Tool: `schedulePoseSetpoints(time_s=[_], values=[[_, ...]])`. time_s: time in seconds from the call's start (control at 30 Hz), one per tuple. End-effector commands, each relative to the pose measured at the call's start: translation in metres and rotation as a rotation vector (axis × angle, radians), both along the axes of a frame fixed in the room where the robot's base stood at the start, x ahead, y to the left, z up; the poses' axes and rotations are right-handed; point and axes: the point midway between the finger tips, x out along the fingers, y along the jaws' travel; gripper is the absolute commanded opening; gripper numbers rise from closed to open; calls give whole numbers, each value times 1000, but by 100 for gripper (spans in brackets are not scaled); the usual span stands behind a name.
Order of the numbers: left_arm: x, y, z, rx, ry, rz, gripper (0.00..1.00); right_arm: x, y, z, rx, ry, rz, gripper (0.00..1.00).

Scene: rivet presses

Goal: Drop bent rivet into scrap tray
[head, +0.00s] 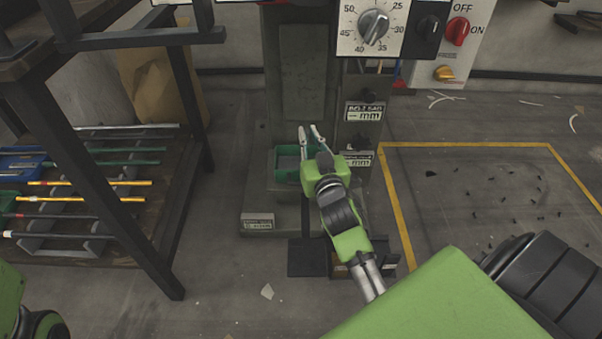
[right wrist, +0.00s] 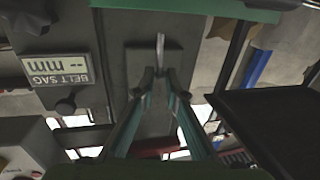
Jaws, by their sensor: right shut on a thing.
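My right gripper (head: 310,130) is over the base of the press, its fingertips above and slightly beyond the green tray (head: 277,164). In the right wrist view the fingers of the right gripper (right wrist: 157,75) come together on a slim silver rivet (right wrist: 160,44), which sticks out past the tips. I cannot tell from this view how bent it is. In the head view the rivet is too small to make out. The green tray sits on the press base, partly hidden by the gripper. My left gripper is out of view.
The press column (head: 303,70) stands behind the tray, with a dial panel (head: 372,28) above. A rack (head: 95,190) with coloured rods stands at left. Yellow floor lines (head: 465,145) mark an area at right with dark bits scattered in it.

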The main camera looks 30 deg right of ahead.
Motion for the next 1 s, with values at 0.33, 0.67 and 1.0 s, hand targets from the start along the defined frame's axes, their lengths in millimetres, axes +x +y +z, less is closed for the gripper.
schedulePoseSetpoints(time_s=[0.33, 0.67, 1.0], values=[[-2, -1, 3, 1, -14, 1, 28, 0, 0, -3, -1, -1, 0, 0], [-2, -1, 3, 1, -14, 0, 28, 0, 0, -3, 0, -1, 0, 31], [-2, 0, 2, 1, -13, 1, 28, -17, 6, -5, 3, 1, 0, 31]])
